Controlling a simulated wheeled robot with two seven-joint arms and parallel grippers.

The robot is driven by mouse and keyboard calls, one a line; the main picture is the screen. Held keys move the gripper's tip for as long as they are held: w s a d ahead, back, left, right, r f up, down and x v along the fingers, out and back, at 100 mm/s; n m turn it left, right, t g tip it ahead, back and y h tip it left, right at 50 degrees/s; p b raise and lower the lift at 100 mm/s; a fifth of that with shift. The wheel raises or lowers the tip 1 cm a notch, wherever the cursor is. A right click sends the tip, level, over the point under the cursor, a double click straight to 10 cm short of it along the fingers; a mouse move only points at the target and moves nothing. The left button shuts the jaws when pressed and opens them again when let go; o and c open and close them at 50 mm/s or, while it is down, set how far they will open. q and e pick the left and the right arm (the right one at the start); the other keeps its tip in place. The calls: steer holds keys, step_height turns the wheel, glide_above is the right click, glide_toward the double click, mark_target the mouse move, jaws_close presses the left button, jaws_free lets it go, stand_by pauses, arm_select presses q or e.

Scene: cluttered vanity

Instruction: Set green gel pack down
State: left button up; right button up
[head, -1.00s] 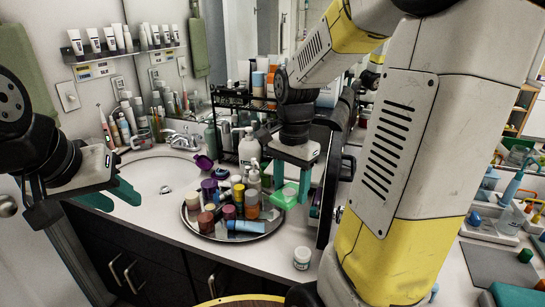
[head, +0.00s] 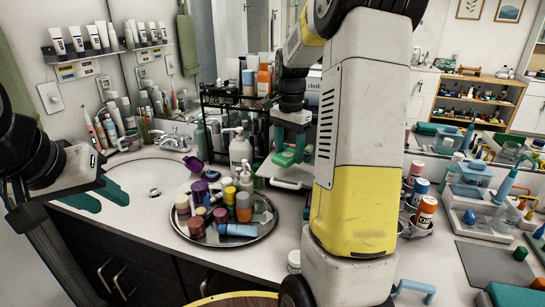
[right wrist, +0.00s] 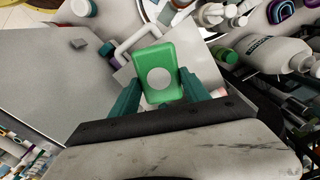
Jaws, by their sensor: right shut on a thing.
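The green gel pack (head: 284,157) is a small green block. In the right wrist view the pack (right wrist: 160,55) shows a pale round spot on its face. My right gripper (head: 290,148) is shut on it, with a teal finger on each side, and it also shows in the right wrist view (right wrist: 161,92). The pack appears over or just in front of a white flat piece (head: 291,174) on the counter; I cannot tell whether they touch. My left gripper (head: 98,196) is open and empty at the left, in front of the sink.
A round metal tray (head: 222,243) crowded with small bottles stands left of the pack. A white pump bottle (head: 240,152) and a black rack (head: 235,98) stand behind. A white jar (head: 293,261) stands at the counter front. The sink (head: 140,180) lies left.

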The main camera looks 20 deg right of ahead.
mark_target(289, 152)
steer(key=shift+w+d+f, duration=0.15)
steer(key=shift+w+d, duration=0.05)
steer(key=shift+w, duration=0.15)
steer(key=shift+f, duration=1.65)
steer(key=shift+f, duration=0.2)
steer(key=o, duration=1.5)
steer(key=shift+c, duration=0.2)
